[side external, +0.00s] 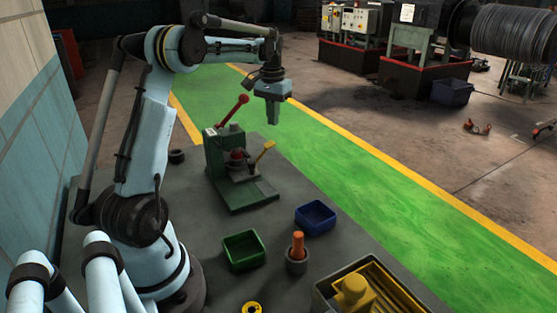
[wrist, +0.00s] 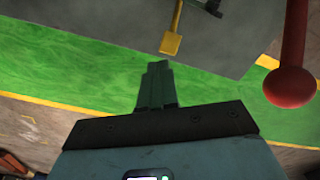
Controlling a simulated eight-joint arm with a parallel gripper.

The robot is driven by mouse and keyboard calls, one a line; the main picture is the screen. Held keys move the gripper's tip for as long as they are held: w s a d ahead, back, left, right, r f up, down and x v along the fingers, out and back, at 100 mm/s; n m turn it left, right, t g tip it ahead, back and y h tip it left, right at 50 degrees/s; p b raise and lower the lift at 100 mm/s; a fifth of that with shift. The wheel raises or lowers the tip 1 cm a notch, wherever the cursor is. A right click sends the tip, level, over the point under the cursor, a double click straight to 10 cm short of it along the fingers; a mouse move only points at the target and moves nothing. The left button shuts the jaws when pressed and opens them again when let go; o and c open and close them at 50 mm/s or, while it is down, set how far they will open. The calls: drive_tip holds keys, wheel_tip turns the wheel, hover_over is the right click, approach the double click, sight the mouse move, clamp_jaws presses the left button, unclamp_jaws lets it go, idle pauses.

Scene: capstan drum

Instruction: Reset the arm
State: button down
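My gripper (side external: 273,116) hangs from my arm, pointing down, above and to the right of the green press (side external: 217,165) in the side view. Nothing shows between or below its fingers. In the wrist view its fingers (wrist: 157,80) lie close together, shut and empty. The press has a red-knobbed lever (side external: 232,112) and a yellow-ended handle (side external: 265,153). In the wrist view the red knob (wrist: 289,87) is at the right, and the yellow end (wrist: 171,44) shows just beyond my fingertips.
On the grey table (side external: 200,240) stand a green bin (side external: 244,250), a blue bin (side external: 315,217), an orange-handled tool in a dark cup (side external: 297,267), and a yellow-edged tray (side external: 325,296). A green walkway (side external: 350,190) with yellow edges runs behind the table.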

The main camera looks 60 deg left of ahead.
drive_tip(key=s+d+r+m+t, duration=0.2)
drive_tip(key=s+d, duration=0.1)
drive_tip(key=d, duration=0.9)
drive_tip(key=s+d+r+m+t, duration=0.2)
drive_tip(key=d+t, duration=0.1)
drive_tip(key=d, duration=0.9)
drive_tip(key=s+d+f+m+t, duration=0.1)
drive_tip(key=s+d+f, duration=0.2)
drive_tip(key=s+d, duration=0.2)
drive_tip(key=shift+s+d+f+m+t, duration=0.25)
drive_tip(key=shift+d+f+m+t, duration=0.15)
drive_tip(key=shift+d, duration=0.3)
